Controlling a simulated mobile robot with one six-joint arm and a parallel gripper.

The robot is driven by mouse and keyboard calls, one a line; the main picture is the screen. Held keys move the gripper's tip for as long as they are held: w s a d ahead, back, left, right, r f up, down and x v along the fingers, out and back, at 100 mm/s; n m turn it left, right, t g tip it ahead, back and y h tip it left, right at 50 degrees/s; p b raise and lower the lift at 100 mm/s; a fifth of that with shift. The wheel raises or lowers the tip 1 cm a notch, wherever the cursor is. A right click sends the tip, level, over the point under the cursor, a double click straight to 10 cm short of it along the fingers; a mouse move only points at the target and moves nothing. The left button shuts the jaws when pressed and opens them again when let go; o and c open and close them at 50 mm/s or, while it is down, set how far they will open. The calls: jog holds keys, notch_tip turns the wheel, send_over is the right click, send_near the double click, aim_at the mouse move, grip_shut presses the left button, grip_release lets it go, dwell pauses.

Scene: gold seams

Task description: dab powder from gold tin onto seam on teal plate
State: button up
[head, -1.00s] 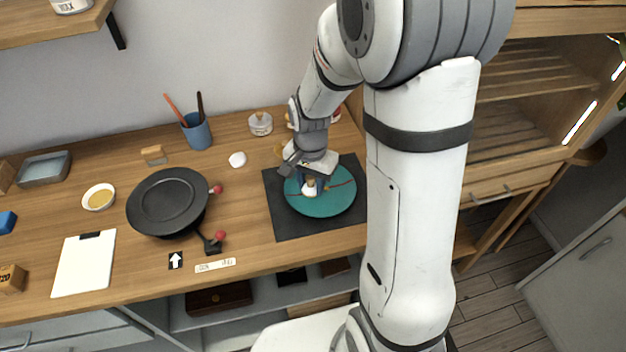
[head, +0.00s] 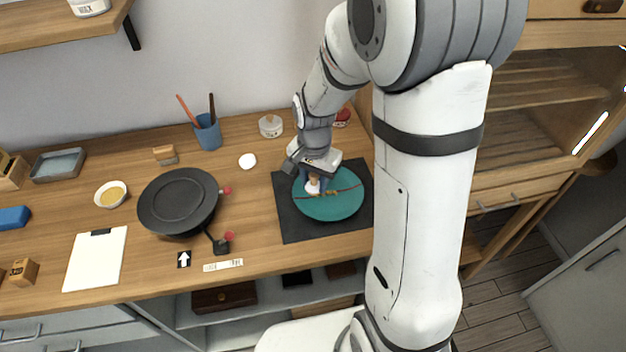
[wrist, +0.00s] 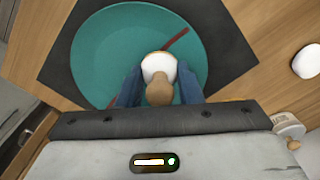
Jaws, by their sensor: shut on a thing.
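The teal plate (head: 335,208) lies on a dark mat, with a red-brown seam (head: 350,188) across it. Part of the seam near the middle looks gold. My gripper (head: 316,176) is over the plate's back left part, shut on a dabber (head: 313,186) with a white pad. In the wrist view the dabber (wrist: 160,92) sits between the blue fingers of my gripper (wrist: 160,88), its rounded tan end towards the camera. It covers part of the seam (wrist: 177,39) on the plate (wrist: 105,60). I cannot tell whether the pad touches the plate.
The dark mat (head: 292,225) surrounds the plate. A white lump (head: 247,161), a labelled jar (head: 270,126) and a red-topped jar (head: 342,116) stand nearby. A black round stand (head: 178,200) and a bowl of yellow stuff (head: 111,194) are further left.

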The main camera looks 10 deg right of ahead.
jog(key=shift+r, duration=0.1)
jog(key=shift+r+p, duration=1.65)
jog(key=shift+r, duration=0.6)
jog(key=shift+f, duration=0.1)
jog(key=p, duration=0.2)
jog(key=d+r+p, duration=0.1)
jog(key=p, duration=0.2)
jog(key=shift+d+r, duration=0.2)
jog(key=shift+d, duration=0.05)
jog(key=shift+s+d+f+p, duration=0.1)
jog(key=shift+d+f+p, duration=0.2)
jog(key=shift+f, duration=0.55)
jog(key=shift+s+d+f+p, duration=0.1)
jog(key=shift+d+f+p, duration=0.25)
jog(key=shift+f, duration=0.5)
jog(key=shift+d+f+p, duration=0.25)
jog(key=shift+d+f, duration=0.05)
jog(key=shift+f, duration=0.55)
